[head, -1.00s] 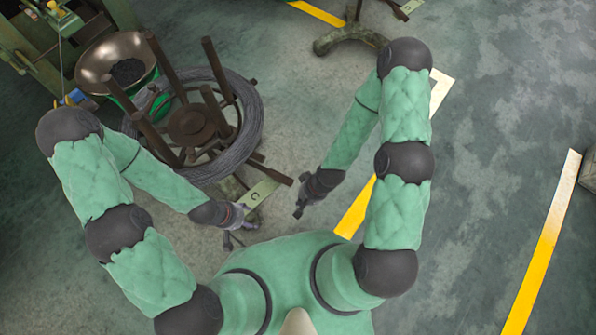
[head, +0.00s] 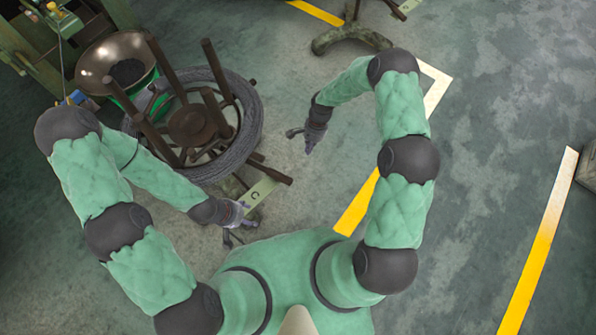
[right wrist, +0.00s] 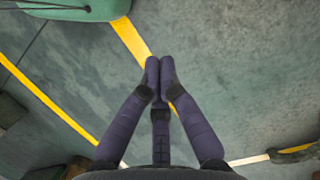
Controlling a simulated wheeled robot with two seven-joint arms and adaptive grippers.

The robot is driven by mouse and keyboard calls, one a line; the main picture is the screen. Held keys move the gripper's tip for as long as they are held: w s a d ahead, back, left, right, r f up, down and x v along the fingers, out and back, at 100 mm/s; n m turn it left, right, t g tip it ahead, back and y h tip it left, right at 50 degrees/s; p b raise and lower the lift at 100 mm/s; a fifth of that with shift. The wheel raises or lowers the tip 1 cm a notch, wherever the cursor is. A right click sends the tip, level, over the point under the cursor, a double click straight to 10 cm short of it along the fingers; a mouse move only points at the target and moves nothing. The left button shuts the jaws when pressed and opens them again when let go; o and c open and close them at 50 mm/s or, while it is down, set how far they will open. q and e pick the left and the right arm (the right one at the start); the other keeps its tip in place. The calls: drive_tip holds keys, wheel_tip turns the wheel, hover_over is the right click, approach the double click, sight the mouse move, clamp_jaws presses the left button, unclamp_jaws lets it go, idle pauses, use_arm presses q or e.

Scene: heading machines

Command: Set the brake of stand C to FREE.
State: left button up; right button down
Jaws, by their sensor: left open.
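Stand C is a dark brown spool stand (head: 190,124) with upright posts, carrying a coil of grey wire (head: 247,135), at the upper left of the head view. A pale green plate marked C (head: 258,194) sits at its near side. A brown bar (head: 270,172) sticks out beside the plate; I cannot tell whether it is the brake lever, nor read any brake setting. My left gripper (head: 241,212) is open, close to the near end of the plate. My right gripper (head: 309,149) is empty, right of the stand and apart from it; its fingertips meet in the right wrist view (right wrist: 160,66).
A metal bowl (head: 112,55) and green machine frame (head: 30,50) stand at the upper left. Another stand's foot (head: 345,38) is at the top. Yellow floor lines (head: 357,205) cross the floor. The floor to the right is mostly clear.

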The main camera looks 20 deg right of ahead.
drive_tip(key=s+a+f+b, duration=0.4)
drive_tip(key=a+f, duration=0.1)
drive_tip(key=f, duration=0.5)
drive_tip(key=shift+a+f, duration=0.15)
drive_tip(key=shift+f, duration=0.2)
idle(0.3)
